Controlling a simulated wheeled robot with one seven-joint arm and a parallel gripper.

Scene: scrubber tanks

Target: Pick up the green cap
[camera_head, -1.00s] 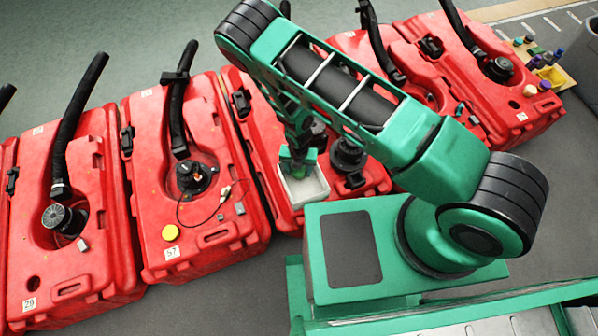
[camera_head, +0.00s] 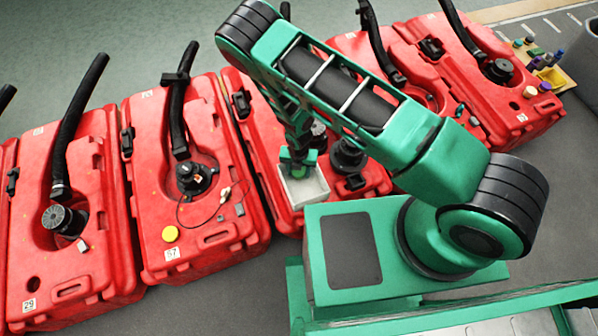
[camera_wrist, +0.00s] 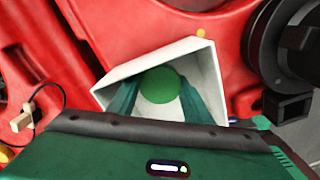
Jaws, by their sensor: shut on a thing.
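The green cap (camera_wrist: 160,84) shows in the wrist view as a round green disc between my fingers, inside the white open box (camera_wrist: 196,61). My gripper (camera_wrist: 158,92) reaches down into the box and is shut on the cap. In the head view my gripper (camera_head: 297,162) is over the white box (camera_head: 305,187), which sits on a red tank. The cap is hidden there by my gripper and the box walls. I cannot tell whether the cap touches the box floor.
Red tanks (camera_head: 160,120) with black hoses stand in a row on both sides. A black round fitting (camera_head: 348,155) stands close to the right of the box. A yellow cap (camera_head: 170,233) lies on the tank to the left. Small items crowd a tray (camera_head: 560,75) at the far right.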

